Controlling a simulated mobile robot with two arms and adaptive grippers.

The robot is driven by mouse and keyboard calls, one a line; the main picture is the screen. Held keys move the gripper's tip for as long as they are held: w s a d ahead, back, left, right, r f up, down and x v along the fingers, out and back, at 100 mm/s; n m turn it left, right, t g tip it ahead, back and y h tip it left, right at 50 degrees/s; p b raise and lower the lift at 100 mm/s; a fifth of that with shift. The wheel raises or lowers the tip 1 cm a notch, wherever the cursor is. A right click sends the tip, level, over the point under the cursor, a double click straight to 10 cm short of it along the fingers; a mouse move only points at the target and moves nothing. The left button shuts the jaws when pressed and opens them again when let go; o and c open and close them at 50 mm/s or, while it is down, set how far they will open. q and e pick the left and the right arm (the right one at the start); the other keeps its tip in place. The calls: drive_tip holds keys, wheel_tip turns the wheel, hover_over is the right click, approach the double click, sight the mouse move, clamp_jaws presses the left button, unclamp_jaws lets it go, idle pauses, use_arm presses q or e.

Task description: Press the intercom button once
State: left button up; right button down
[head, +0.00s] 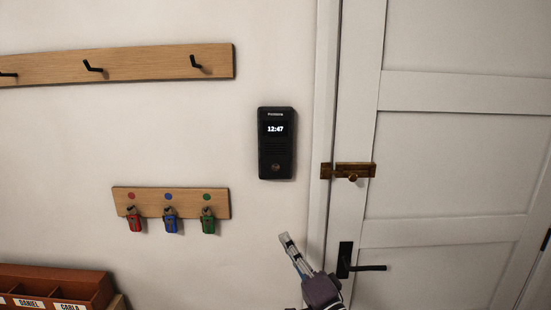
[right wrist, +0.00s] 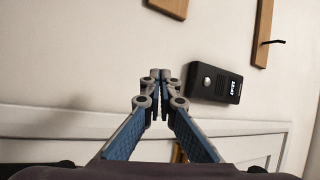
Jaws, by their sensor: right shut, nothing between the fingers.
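The black intercom (head: 276,130) is mounted on the white wall, left of the door frame, with a lit display reading 12:47. Its round button (head: 276,167) is near the bottom of its face. My right gripper (head: 285,238) is shut and empty, below the intercom and apart from it in the head view. In the right wrist view the closed fingertips (right wrist: 160,74) are left of the intercom (right wrist: 226,86), whose pale round button (right wrist: 207,82) is at the end nearer the fingers. My left gripper is not in view.
A white door (head: 460,160) with a brass latch (head: 349,171) and a black handle (head: 366,268) is on the right. A key rack (head: 180,202) with tagged keys and a coat-hook board (head: 140,65) hang at left. A brown sorter (head: 75,283) is at lower left.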

sight(276, 167)
drive_tip(key=s+a+r+y+p, duration=0.1)
drive_tip(key=s+r, duration=0.1)
drive_tip(key=r, duration=0.6)
drive_tip(key=s+a+r+m+t+y, duration=0.1)
drive_tip(key=r+y, duration=0.1)
drive_tip(key=r, duration=0.6)
drive_tip(key=shift+s+a+p, duration=0.3)
drive_tip(key=shift+s+p, duration=0.05)
drive_tip(key=shift+s, duration=0.05)
drive_tip(key=shift+w+f+y, duration=0.1)
drive_tip(key=shift+y, duration=0.2)
drive_tip(key=shift+w+b, duration=4.05)
drive_tip(key=shift+w, duration=0.3)
